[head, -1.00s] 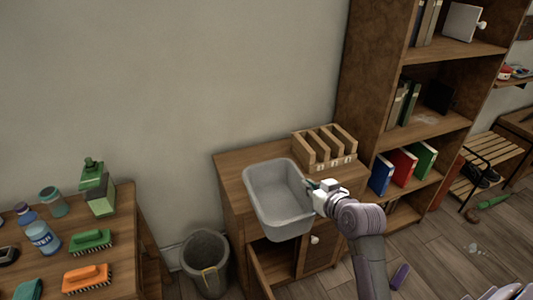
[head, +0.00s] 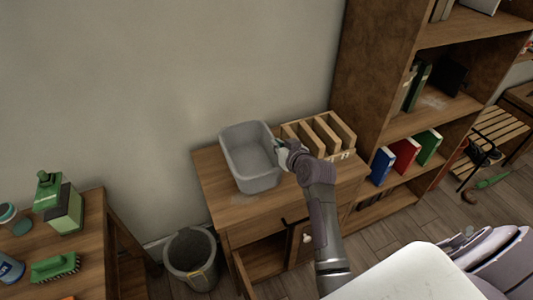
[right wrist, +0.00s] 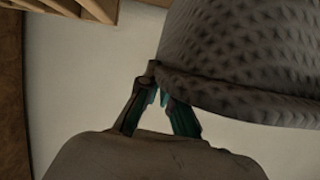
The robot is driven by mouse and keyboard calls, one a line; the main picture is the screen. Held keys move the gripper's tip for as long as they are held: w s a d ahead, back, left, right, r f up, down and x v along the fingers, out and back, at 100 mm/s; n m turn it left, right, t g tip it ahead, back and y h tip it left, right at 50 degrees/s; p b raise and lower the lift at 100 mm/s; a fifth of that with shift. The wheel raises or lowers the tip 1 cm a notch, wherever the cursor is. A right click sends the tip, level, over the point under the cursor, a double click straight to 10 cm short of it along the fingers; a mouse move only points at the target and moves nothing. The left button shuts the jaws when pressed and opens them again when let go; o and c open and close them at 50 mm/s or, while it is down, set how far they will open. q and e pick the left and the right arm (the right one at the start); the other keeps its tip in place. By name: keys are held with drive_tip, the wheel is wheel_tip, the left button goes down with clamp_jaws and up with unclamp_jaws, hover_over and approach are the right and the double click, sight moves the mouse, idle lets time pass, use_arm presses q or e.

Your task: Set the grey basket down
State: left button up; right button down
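The grey basket (head: 252,180) is upright and empty, over the left part of the wooden cabinet's top (head: 215,185), beside the wooden rack. I cannot tell whether its base touches the top. My right gripper (head: 281,150) is at the basket's right rim, and its fingers look closed on that rim. In the right wrist view the teal-lined fingertips (right wrist: 160,83) meet the edge of the woven basket (right wrist: 240,60). My left gripper is not in view.
A wooden slotted rack (head: 318,135) stands right of the basket. A cabinet door hangs open below. A grey bin (head: 190,262) stands on the floor at left. A bookshelf (head: 385,100) rises at right.

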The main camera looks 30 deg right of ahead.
sight(269, 162)
drive_tip(key=w, duration=0.1)
drive_tip(key=w+a+f, duration=0.1)
drive_tip(key=w+f, duration=0.1)
drive_tip(key=shift+w+a, duration=0.1)
drive_tip(key=shift+a, duration=0.15)
wheel_tip(269, 162, down, 4)
drive_tip(key=shift+f, duration=0.1)
drive_tip(key=c, duration=1.3)
unclamp_jaws()
drive_tip(key=v, duration=1.2)
drive_tip(key=shift+a, duration=0.1)
